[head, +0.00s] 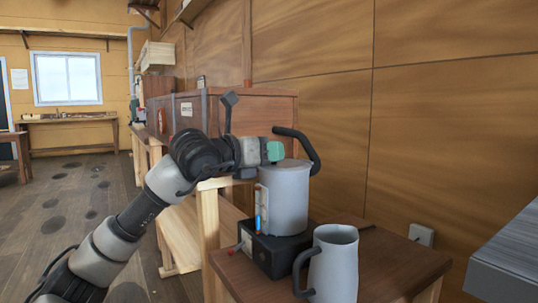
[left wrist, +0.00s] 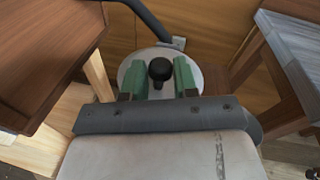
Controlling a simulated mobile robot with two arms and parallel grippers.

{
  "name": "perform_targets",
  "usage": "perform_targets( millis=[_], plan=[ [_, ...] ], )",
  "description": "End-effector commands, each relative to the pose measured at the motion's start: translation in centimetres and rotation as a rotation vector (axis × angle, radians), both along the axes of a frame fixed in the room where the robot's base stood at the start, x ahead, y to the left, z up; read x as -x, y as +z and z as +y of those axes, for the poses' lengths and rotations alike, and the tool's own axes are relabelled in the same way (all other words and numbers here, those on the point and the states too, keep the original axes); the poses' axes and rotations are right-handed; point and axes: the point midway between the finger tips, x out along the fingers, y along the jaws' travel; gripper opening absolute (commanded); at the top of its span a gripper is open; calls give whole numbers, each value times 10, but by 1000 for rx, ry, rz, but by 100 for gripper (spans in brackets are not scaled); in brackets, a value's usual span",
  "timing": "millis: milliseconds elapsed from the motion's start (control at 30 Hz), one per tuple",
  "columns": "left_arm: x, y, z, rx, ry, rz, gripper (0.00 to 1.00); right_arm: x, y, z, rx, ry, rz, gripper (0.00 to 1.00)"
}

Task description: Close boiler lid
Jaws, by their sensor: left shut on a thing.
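The boiler (head: 283,198) is a grey cylinder with a blue-marked gauge on its side, standing on a black base (head: 274,252) on a small wooden table. Its pale round lid (left wrist: 158,55) with a black knob (left wrist: 160,70) shows in the left wrist view. In the head view the lid's place is at the boiler's top, partly behind my gripper; I cannot tell whether it sits fully flat. My left gripper (head: 273,151) has green fingertips and is shut on the lid at its knob, just above the boiler. My right gripper is out of view.
A grey mug (head: 334,262) stands in front of the boiler on the table (head: 395,262). A wooden chest (head: 250,115) stands behind, against the plank wall. A grey surface (head: 510,255) lies at right.

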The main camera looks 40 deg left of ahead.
Motion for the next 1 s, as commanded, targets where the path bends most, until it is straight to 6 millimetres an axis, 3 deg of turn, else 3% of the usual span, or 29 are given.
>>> perform_targets(
  millis=[300, 333, 400, 767, 1000],
  plan=[
    [-1, -4, -1, -1, -3, 8, 0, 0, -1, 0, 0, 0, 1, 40],
    [-1, -4, -1, -2, -3, 8, 30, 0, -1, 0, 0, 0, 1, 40],
    [-1, -4, -1, -1, -3, 8, 39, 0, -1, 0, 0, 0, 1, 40],
    [6, -1, 2, -1, 0, 4, 39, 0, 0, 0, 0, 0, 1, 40],
    [49, 1, 12, -6, 3, 6, 39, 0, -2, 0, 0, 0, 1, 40]
  ],
)
